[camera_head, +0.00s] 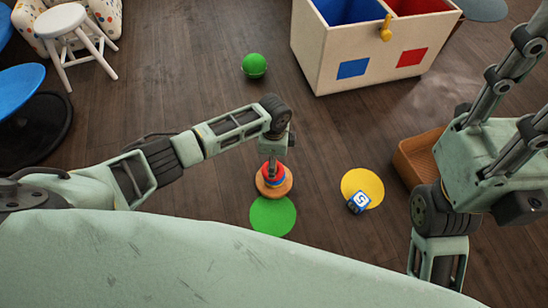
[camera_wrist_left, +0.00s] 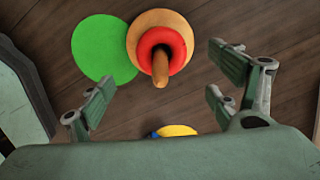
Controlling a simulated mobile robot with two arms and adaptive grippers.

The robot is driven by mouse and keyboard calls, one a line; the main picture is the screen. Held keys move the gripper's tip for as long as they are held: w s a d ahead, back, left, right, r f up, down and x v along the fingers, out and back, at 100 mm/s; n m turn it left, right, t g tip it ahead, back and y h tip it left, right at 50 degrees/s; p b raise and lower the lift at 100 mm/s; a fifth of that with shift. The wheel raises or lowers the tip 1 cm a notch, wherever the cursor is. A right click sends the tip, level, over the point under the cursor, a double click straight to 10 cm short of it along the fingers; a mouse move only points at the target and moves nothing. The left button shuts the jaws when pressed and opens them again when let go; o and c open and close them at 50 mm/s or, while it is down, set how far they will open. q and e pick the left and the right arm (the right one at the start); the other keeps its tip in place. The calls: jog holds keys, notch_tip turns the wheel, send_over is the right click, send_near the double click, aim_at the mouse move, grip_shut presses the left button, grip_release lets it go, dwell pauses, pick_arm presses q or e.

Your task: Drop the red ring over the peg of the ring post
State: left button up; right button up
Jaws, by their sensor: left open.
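The ring post has a round wooden base (camera_head: 274,191) and stands on the floor below my left gripper (camera_head: 272,158). In the left wrist view the red ring (camera_wrist_left: 178,42) lies around the wooden peg (camera_wrist_left: 160,72), low over the base (camera_wrist_left: 150,20). Some blue shows just under the red ring in the head view. My left gripper is open (camera_wrist_left: 162,88) and empty, its fingers spread wide and apart from the ring. My right arm is at the right of the head view; its gripper is out of frame.
A green disc (camera_head: 272,216) lies beside the post. A green ball (camera_head: 254,66), a toy bin (camera_head: 330,60), a brown tray (camera_head: 420,155) and a white stool (camera_head: 62,20) stand around. Floor between is clear.

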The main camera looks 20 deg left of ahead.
pick_arm(q)
jog(key=shift+r, duration=0.15)
notch_tip(320, 180, up, 12)
dwell(0.3)
dwell(0.9)
